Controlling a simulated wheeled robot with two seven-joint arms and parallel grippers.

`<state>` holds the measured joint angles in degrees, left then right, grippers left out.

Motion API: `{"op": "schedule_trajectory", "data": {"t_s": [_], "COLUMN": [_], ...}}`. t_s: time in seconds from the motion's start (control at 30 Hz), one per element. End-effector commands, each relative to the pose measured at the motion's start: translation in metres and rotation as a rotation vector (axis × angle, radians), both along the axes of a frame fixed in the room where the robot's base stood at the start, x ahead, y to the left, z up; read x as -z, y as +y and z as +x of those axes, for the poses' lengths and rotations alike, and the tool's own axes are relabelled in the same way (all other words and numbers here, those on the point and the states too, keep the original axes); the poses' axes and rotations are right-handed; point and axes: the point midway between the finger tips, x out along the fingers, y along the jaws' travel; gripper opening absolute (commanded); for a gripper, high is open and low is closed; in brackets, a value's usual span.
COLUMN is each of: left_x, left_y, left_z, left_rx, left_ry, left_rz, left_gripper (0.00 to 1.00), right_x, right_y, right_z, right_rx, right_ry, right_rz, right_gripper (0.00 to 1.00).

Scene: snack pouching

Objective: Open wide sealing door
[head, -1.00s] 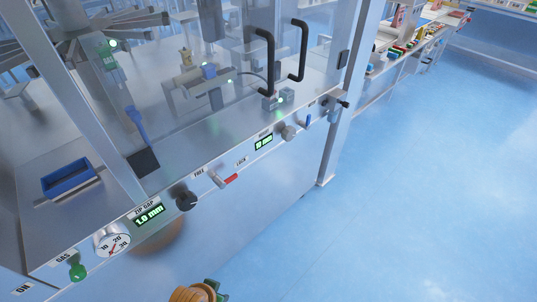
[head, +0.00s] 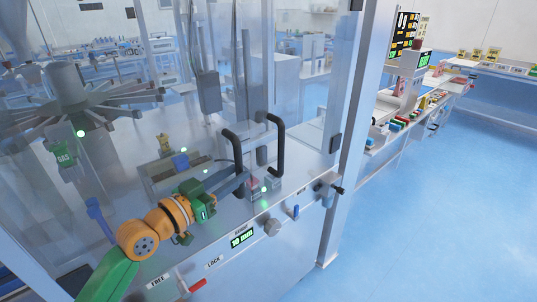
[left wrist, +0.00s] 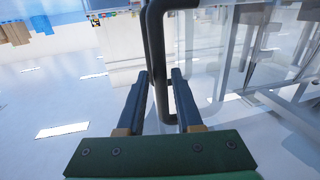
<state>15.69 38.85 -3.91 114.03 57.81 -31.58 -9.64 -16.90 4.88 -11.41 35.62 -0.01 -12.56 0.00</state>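The clear door panel of the machine (head: 215,125) looks closed in the head view. Two black bar handles stand on it, a left handle (head: 238,150) and a right handle (head: 279,140). My left gripper (head: 243,182) reaches up from the lower left, its fingers at the lower part of the left handle. In the left wrist view, a black handle bar (left wrist: 155,50) runs between the fingertips of my left gripper (left wrist: 160,75). The fingers are apart, with gaps visible beside the bar. My right gripper is not in view.
Below the door, the front panel has a red-tipped lever (head: 196,286) near the FREE and LOCK labels, a green 10 mm display (head: 242,238) and a grey knob (head: 272,227). A metal post (head: 349,150) stands right of the door. Blue floor (head: 440,220) is clear at the right.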

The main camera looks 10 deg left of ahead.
Motion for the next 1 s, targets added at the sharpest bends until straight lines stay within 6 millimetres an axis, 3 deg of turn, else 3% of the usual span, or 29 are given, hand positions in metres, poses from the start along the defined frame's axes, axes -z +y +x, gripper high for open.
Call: {"op": "schedule_trajectory", "data": {"t_s": [0.17, 0.4, 0.7, 0.83, 1.0], "left_x": [-0.007, -0.003, 0.000, 0.000, 0.000], "left_y": [-0.011, -0.029, -0.031, -0.031, -0.031], "left_z": [0.023, 0.059, 0.064, 0.064, 0.063], "left_rx": [0.000, 0.000, 0.000, 0.000, 0.000], "left_ry": [-0.005, -0.004, -0.002, -0.002, -0.002], "left_rz": [-0.008, -0.006, -0.002, -0.002, -0.002], "left_gripper": [0.34, 0.34, 0.34, 0.00, 0.00], "right_x": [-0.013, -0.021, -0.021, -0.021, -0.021], "right_y": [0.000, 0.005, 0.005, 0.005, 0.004], "right_z": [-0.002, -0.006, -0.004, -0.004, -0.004], "right_rx": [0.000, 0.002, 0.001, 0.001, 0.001], "right_ry": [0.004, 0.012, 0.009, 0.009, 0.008], "right_rz": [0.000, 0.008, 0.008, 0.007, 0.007], "right_gripper": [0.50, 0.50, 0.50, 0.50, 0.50]}}
